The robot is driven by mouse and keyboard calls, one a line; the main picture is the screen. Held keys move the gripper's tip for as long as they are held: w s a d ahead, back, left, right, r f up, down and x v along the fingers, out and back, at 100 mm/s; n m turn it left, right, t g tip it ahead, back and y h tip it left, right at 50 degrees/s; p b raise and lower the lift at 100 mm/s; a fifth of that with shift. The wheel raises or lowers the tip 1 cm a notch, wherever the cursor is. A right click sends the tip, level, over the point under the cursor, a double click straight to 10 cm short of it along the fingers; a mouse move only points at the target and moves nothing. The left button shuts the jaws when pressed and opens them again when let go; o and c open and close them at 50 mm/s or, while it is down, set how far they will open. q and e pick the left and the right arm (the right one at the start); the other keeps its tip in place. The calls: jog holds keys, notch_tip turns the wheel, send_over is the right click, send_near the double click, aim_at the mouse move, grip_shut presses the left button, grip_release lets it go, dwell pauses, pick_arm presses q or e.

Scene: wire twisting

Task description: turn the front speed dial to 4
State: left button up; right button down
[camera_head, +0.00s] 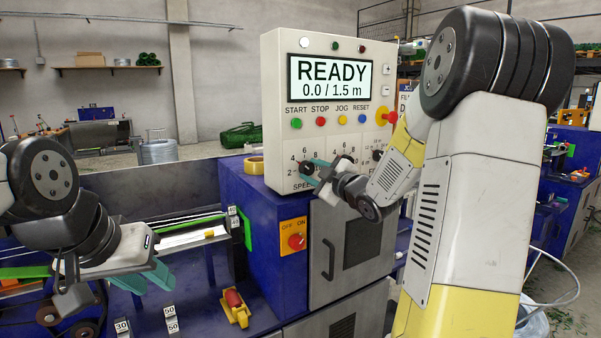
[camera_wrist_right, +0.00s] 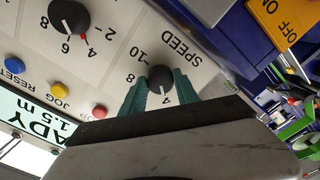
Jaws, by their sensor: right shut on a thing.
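The front speed dial (camera_head: 307,168) is a black round knob low on the left of the pale control panel (camera_head: 283,60), above the label SPEED. It also shows in the right wrist view (camera_wrist_right: 160,79), with the numbers 4, 8 and 10 visible around it. My right gripper (camera_wrist_right: 161,92) has its teal fingers on both sides of this dial and is shut on it.
The screen (camera_head: 332,80) reads READY, 0.0 / 1.5 m. Coloured buttons and a red emergency knob (camera_head: 387,117) sit above the dials. Another dial (camera_wrist_right: 68,15) is beside the gripped one. An orange ON/OFF switch (camera_head: 294,240) is below.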

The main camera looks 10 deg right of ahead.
jog(key=shift+f, duration=0.1)
jog(key=c, duration=0.9)
grip_release()
jog(key=v, duration=0.8)
